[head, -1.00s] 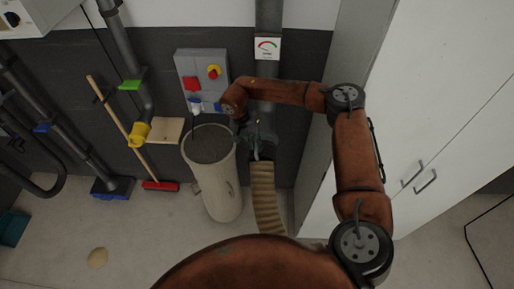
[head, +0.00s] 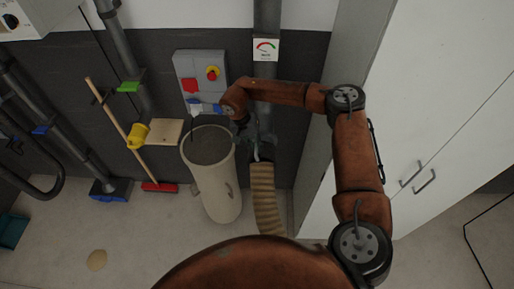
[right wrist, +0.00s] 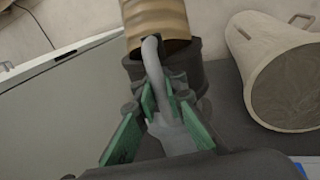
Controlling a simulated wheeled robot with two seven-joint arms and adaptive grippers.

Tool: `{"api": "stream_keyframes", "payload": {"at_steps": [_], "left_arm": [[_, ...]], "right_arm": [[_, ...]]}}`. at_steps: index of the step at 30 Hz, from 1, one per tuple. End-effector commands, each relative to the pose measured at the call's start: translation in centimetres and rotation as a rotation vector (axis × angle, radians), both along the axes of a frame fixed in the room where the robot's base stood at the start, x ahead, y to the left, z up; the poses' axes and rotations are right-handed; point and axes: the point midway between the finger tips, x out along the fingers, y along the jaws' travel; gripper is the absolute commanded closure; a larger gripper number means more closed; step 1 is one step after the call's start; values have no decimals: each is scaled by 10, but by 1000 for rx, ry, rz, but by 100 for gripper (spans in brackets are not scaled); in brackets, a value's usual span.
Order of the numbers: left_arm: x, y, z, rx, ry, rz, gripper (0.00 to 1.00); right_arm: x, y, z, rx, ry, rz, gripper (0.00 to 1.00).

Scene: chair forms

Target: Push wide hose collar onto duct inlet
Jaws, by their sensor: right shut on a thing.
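The tan ribbed hose (head: 266,198) hangs below the grey vertical duct (head: 267,100) on the dark wall. In the right wrist view the hose (right wrist: 156,18) comes in from the top, with a dark collar (right wrist: 190,53) around its end. A grey curved handle (right wrist: 153,58) stands out from the collar. My right gripper (right wrist: 160,100), with green finger pads, is shut on this handle. In the head view this gripper (head: 258,138) is small and dark in front of the duct's lower end. Whether the collar touches or surrounds the inlet is hidden. My left gripper is out of view.
A beige bin (head: 216,185) with dark contents stands close left of the hose. A white cabinet (head: 425,110) fills the right side. A broom (head: 160,187) leans at left.

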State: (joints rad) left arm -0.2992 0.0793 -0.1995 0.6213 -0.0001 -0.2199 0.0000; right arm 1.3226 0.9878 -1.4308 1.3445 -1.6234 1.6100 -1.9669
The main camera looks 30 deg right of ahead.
Motion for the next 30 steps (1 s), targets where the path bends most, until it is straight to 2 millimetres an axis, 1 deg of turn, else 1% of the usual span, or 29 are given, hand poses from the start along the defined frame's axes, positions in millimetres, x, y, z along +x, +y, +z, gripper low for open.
{"api": "stream_keyframes", "payload": {"at_steps": [16, 30], "left_arm": [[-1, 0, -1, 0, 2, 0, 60], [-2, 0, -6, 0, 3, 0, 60]], "right_arm": [[1, -1, 1, 0, -2, -1, 100], [10, -7, 1, 0, -2, -1, 100]]}}
